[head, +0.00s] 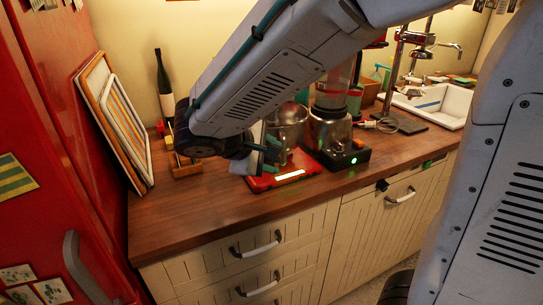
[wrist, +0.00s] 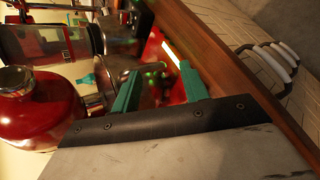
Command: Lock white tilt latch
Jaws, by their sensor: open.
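A red stand mixer stands on the wooden counter. Its red base (head: 288,178) with a lit strip and its steel bowl (head: 288,122) show in the head view, partly behind my arm. In the wrist view a rounded red body with a metal cap (wrist: 40,112), apparently the mixer head, is at the left; the bowl (wrist: 128,62) and base (wrist: 172,72) are near the middle. I cannot make out the white tilt latch in either view. My gripper (head: 272,148) is open and empty in front of the bowl; its teal fingers (wrist: 160,80) point towards the bowl and base.
A blender (head: 331,128) with a green light stands just right of the mixer. A wooden holder (head: 184,165), dark bottle (head: 164,85) and leaning trays (head: 118,120) are to the left. The front left counter (head: 190,207) is clear. Drawer handles (head: 257,244) stick out below.

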